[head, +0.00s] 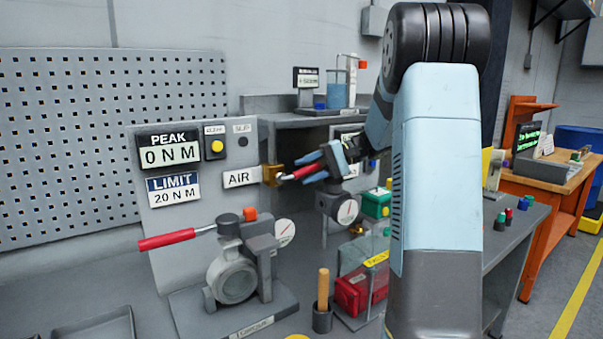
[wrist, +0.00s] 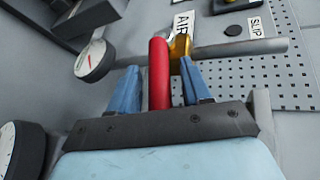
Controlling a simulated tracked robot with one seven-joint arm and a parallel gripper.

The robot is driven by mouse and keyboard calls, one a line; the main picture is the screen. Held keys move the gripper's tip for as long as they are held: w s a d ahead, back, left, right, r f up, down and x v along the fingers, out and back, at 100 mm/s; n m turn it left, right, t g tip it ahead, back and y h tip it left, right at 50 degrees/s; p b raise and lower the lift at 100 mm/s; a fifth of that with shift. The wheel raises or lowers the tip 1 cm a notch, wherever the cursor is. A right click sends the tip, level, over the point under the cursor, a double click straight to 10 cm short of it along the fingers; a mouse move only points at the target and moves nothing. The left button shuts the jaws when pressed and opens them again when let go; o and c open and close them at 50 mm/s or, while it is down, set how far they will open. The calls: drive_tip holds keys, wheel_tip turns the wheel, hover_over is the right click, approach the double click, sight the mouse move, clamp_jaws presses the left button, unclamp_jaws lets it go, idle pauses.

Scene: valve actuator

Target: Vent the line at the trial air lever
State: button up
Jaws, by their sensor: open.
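The air lever has a red handle (head: 303,172) and sits on a brass valve (head: 271,175) beside the AIR label (head: 241,178) on the grey panel. My gripper (head: 312,170) is at this lever, with its blue fingers open on either side of the red handle. In the wrist view the red handle (wrist: 159,70) stands between the two blue fingers, with a gap on the right; contact on the left is unclear. The brass valve (wrist: 180,46) is just beyond the fingertips, partly hidden by the handle. The PEAK display (head: 169,150) reads 0 N M.
The valve actuator (head: 234,275) with a long red-gripped lever (head: 166,240) stands below the panel on the bench. Gauges, a wooden-handled tool (head: 323,288) and a red box (head: 352,293) are under and beside my gripper. A grey bar (wrist: 240,47) crosses behind the fingers.

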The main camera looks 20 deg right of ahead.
drive_tip(key=v, duration=1.3)
drive_tip(key=shift+d, duration=0.15)
